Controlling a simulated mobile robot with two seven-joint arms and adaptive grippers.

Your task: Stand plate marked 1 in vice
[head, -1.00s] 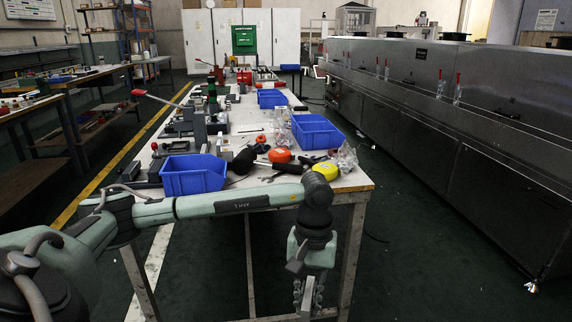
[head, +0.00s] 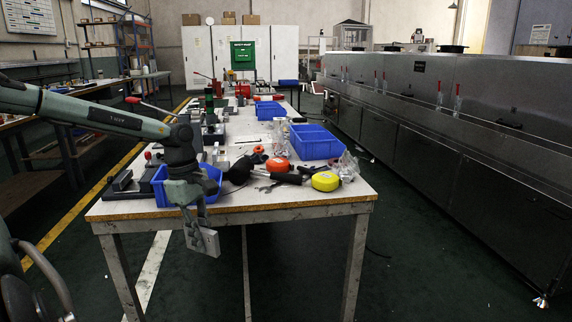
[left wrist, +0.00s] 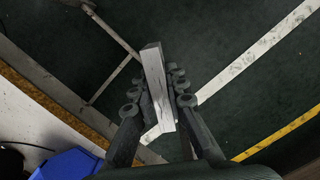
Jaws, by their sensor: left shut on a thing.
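A light grey metal plate (head: 204,242) hangs from my left gripper (head: 198,218) in front of the table's near left edge. My left gripper is shut on it. The plate also shows between the fingers (left wrist: 158,100) in the left wrist view, long and seen nearly edge-on. No number can be read on it. A grey vice-like fixture (head: 210,132) stands on the table's left side, farther back, partly hidden by my arm; I cannot tell its jaws clearly. My right gripper is not in view.
The floor in front is clear. A steel dryer (head: 450,130) runs along the right.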

